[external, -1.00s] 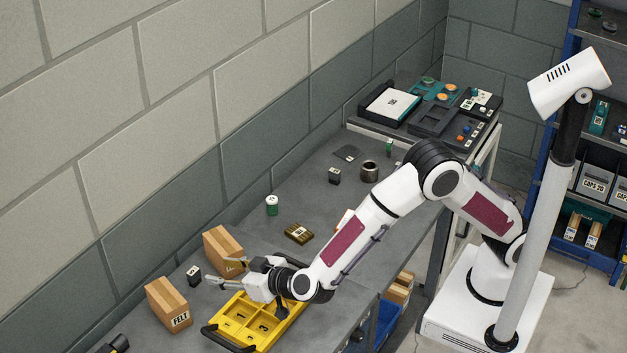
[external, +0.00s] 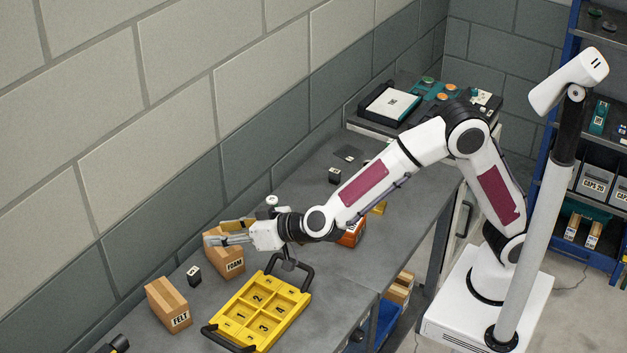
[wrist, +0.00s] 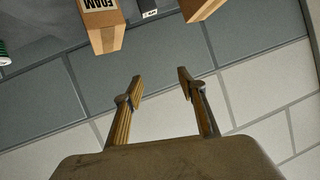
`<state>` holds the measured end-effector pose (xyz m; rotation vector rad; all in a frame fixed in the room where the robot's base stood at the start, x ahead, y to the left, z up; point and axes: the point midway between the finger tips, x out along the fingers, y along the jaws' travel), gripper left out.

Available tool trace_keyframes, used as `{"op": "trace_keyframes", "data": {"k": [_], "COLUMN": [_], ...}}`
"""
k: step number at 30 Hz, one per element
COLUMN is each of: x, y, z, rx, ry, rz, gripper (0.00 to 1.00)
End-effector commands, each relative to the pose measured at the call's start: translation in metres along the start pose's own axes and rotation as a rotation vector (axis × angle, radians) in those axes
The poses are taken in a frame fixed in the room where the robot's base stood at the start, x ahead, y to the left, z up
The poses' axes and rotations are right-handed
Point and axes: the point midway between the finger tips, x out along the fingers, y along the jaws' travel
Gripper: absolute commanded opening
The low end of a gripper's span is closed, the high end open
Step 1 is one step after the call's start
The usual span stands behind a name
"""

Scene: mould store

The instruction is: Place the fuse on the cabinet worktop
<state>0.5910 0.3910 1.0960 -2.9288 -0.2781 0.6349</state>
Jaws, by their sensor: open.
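I cannot tell for sure which thing is the fuse. A small dark block (external: 193,275) with a pale label stands on the grey bench (external: 150,330) between two cardboard boxes; a similar block (wrist: 148,8) shows at the top of the wrist view. Another small dark block (external: 334,175) stands farther back. The raised surface at the back right (external: 357,126) may be the cabinet worktop; my arm hides part of it. My gripper (external: 212,232) is open and empty, raised by the FOAM box in the picture. Its fingers (wrist: 160,80) are spread before the wall in the wrist view.
The FOAM box (external: 226,264) and FELT box (external: 168,305) stand near the wall. A yellow tray (external: 250,345) with numbered compartments and black handles lies at the front. An orange box (external: 352,236) is beneath my arm. The back surface holds a tray (external: 391,104) and other parts.

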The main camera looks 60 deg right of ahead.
Motion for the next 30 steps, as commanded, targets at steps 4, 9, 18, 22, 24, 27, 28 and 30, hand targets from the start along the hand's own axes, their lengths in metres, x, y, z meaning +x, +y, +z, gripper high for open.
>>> {"op": "trace_keyframes", "data": {"k": [4, 9, 18, 22, 24, 27, 28, 30], "x": [-0.018, -0.043, -0.096, -0.122, -0.136, -0.157, -0.163, -0.178], "y": [0.017, 0.037, 0.079, 0.099, 0.111, 0.128, 0.133, 0.146], "z": [-0.028, -0.048, -0.066, -0.066, -0.064, -0.059, -0.057, -0.052], "rx": [0.018, 0.026, 0.017, 0.009, 0.003, -0.006, -0.009, -0.015], "ry": [-0.016, -0.046, -0.118, -0.155, -0.177, -0.212, -0.222, -0.247], "rz": [-0.058, -0.116, -0.182, -0.193, -0.195, -0.193, -0.19, -0.183], "gripper": [0.4, 0.4, 0.4, 0.4, 0.4, 0.4, 0.4, 0.4]}}
